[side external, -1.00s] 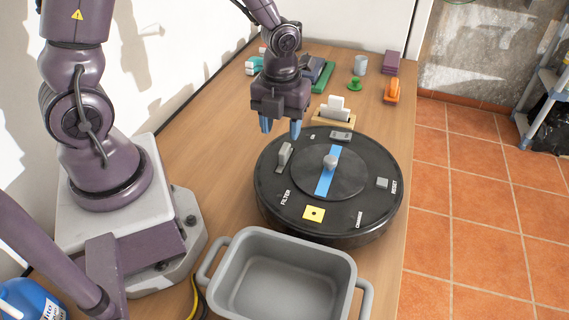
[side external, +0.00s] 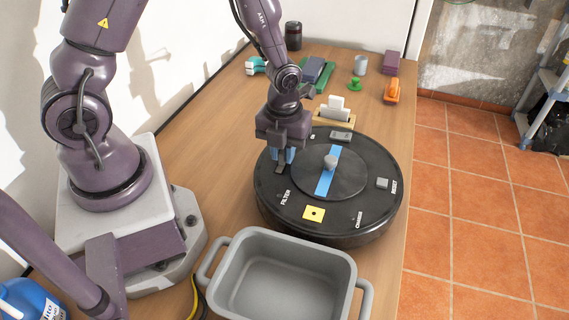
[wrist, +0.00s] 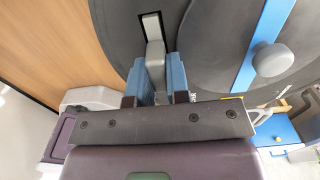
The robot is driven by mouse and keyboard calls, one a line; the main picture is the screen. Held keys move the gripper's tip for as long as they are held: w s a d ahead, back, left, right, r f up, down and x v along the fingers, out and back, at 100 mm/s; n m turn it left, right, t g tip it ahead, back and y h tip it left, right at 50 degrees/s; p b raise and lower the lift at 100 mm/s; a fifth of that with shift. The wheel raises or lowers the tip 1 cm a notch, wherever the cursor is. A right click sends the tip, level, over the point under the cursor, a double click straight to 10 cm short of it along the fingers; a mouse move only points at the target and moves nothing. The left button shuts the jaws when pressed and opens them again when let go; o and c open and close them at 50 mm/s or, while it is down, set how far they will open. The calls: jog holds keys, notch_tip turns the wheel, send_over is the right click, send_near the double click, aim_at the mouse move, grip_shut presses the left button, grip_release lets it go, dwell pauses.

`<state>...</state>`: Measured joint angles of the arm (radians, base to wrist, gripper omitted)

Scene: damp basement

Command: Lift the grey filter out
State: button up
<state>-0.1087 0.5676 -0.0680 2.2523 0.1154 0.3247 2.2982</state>
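The grey filter (wrist: 155,52) is a narrow light-grey piece at a dark slot in the black round robot vacuum (wrist: 110,15). In the side view the vacuum (side external: 300,215) lies flat on the table, with a "FILTER" label beside that slot. My gripper (wrist: 156,75) is over the slot, its two blue fingers against both sides of the filter with no gap that I can see. In the side view my gripper (side external: 283,156) points down and hides most of the filter. I cannot tell whether the filter is raised from its slot.
A blue strip with a grey knob (side external: 330,162) crosses the vacuum's middle. A yellow square (side external: 314,213) and a grey reset button (side external: 382,183) are on its top. An empty grey tub (side external: 345,262) stands in front. A wooden holder (side external: 334,119) and small items stand behind.

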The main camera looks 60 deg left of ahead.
grip_shut()
jog(key=shift+r, duration=0.1)
notch_tip(320, 180, up, 10)
jog(key=shift+f, duration=0.1)
dwell(0.4)
